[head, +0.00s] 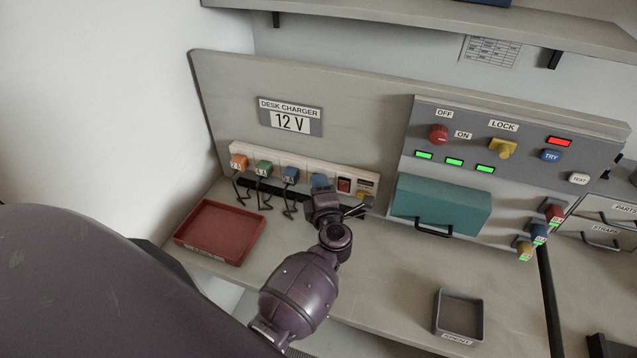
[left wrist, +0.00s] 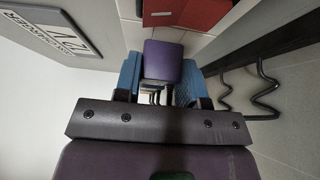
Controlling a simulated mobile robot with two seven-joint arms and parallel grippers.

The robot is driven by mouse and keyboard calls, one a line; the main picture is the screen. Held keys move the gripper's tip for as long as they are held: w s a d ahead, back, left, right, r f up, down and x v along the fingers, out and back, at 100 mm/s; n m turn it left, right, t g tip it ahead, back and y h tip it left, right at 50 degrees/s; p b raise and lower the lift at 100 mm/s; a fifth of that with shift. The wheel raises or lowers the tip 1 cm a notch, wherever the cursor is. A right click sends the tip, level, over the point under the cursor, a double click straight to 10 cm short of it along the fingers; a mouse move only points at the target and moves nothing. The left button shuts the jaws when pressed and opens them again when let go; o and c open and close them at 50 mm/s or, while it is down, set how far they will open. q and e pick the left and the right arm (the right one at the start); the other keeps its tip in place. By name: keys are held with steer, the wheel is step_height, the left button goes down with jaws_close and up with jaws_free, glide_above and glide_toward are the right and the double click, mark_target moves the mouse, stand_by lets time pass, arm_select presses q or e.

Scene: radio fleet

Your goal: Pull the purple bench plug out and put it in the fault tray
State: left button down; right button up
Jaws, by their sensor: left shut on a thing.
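The purple plug (left wrist: 163,60) shows in the left wrist view between the two blue finger pads of my left gripper (left wrist: 160,82), which is shut on it. In the head view my left gripper (head: 320,184) is at the white socket strip (head: 275,158), left of its red switch, and hides the plug. I cannot tell whether the plug is fully seated. A red tray (head: 218,230) lies on the bench to the left, empty; its label is too small to read. A grey tray (head: 459,314) lies empty at the front right, also labelled. My right gripper is not in view.
Orange (head: 239,162), green (head: 264,169) and blue (head: 290,175) plugs with dark looped cords sit left of my gripper. A teal box with a black handle (head: 438,205) stands to the right, below a control panel (head: 515,150).

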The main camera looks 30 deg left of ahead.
arm_select(q)
steer(key=shift+s+d+p, duration=0.2)
steer(key=shift+s+p, duration=0.1)
steer(key=shift+s, duration=0.4)
steer(key=shift+s+d+p, duration=0.15)
steer(key=shift+s+p, duration=0.1)
steer(key=shift+s, duration=0.4)
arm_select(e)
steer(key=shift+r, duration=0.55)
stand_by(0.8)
arm_select(q)
steer(key=shift+s+d+p, duration=0.2)
steer(key=shift+s+p, duration=0.15)
steer(key=shift+s, duration=0.45)
steer(key=shift+s+d+p, duration=0.2)
steer(key=shift+s+p, duration=0.1)
steer(key=shift+s, duration=0.45)
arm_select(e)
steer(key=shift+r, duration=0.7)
